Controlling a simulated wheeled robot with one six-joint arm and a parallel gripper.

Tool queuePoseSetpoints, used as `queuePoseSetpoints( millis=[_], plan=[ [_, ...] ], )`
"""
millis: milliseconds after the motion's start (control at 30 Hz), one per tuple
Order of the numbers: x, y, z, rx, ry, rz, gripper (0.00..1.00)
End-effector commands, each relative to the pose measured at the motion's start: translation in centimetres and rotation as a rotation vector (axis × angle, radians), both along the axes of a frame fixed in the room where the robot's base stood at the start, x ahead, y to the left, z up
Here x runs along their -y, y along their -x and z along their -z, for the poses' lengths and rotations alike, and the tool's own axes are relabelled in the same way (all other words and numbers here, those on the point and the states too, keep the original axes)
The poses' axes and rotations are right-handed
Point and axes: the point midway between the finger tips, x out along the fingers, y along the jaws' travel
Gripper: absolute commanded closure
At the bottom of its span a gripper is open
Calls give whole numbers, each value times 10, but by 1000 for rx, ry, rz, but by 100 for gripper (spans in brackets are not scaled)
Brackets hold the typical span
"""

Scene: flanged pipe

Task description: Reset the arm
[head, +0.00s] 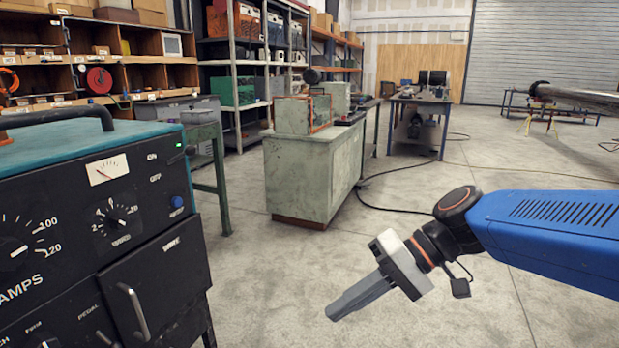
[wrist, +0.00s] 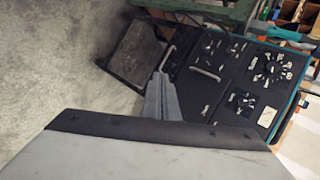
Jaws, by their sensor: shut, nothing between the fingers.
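My arm (head: 553,232) reaches in from the right in the head view, with a blue link and a dark wrist joint. My gripper (head: 332,312) points down and to the left over the bare floor. Its grey fingers are together with nothing between them. In the wrist view the closed fingers (wrist: 161,82) stick up past the pale gripper body, with the machine's front panel behind them. No flanged pipe is held.
A teal-topped welding machine (head: 120,225) stands close at the left. A pale green cabinet (head: 312,172) stands at the middle. A workbench (head: 420,110) is behind, and a large pipe (head: 578,97) lies at the far right. The concrete floor (head: 270,270) between is clear.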

Motion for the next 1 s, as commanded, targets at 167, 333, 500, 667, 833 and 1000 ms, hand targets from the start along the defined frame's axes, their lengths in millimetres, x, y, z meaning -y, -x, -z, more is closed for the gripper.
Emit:
queuePoseSetpoints(
  millis=[167,333,500,667,833,1000],
  plan=[
    [63,24,43,84,270,92,100],
    [129,38,72,187,516,198,100],
    [187,46,85,299,715,296,100],
    [220,50,87,374,825,351,100],
    [232,51,87,401,863,370,100],
    [232,50,87,401,863,370,100]
  ],
)
